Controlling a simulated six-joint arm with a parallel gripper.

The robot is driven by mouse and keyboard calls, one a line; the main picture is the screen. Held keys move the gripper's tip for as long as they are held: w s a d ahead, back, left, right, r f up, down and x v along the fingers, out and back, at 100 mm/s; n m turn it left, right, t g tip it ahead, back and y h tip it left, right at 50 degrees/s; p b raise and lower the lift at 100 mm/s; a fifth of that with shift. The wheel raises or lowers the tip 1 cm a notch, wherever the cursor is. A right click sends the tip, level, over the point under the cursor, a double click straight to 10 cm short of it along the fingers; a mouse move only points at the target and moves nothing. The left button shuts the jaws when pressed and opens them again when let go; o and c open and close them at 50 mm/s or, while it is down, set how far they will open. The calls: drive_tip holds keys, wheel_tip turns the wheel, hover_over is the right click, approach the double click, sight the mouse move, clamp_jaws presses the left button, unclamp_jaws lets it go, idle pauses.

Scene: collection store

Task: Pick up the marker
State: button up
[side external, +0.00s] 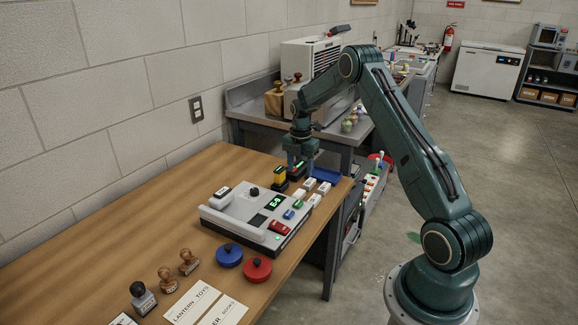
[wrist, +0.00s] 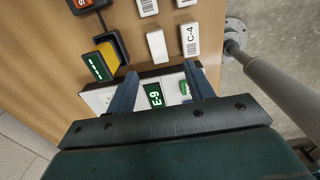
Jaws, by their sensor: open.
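No pen-like marker can be made out, and I cannot tell which small piece is the marker. A yellow and black piece with a green face (side external: 280,175) stands on the table beside my gripper (side external: 301,167); it also shows in the wrist view (wrist: 99,63), left of the fingers. Several small white blocks lie nearby, among them a plain one (wrist: 157,46) and one labelled C-4 (wrist: 189,38). My gripper (wrist: 160,72) is open, its fingers pointing down. A green E-9 display (wrist: 154,95) shows between the fingers, with no contact visible.
A light grey console (side external: 235,207) with a red piece (side external: 280,227) on it lies in front of my gripper. A blue tray (side external: 326,175) lies by the table's far edge. Blue (side external: 229,254) and red (side external: 257,268) round lidded pieces and several stamps stand nearer. The left tabletop is clear.

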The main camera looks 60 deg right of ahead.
hover_over(299, 193)
drive_tip(key=shift+s+a+f, duration=0.1)
drive_tip(key=shift+s+f, duration=0.05)
drive_tip(key=shift+f, duration=2.1)
drive_tip(key=shift+f, duration=0.1)
drive_tip(key=shift+w+f, duration=0.2)
drive_tip(key=shift+f, duration=2.3)
drive_tip(key=shift+c, duration=0.2)
drive_tip(key=c, duration=1)
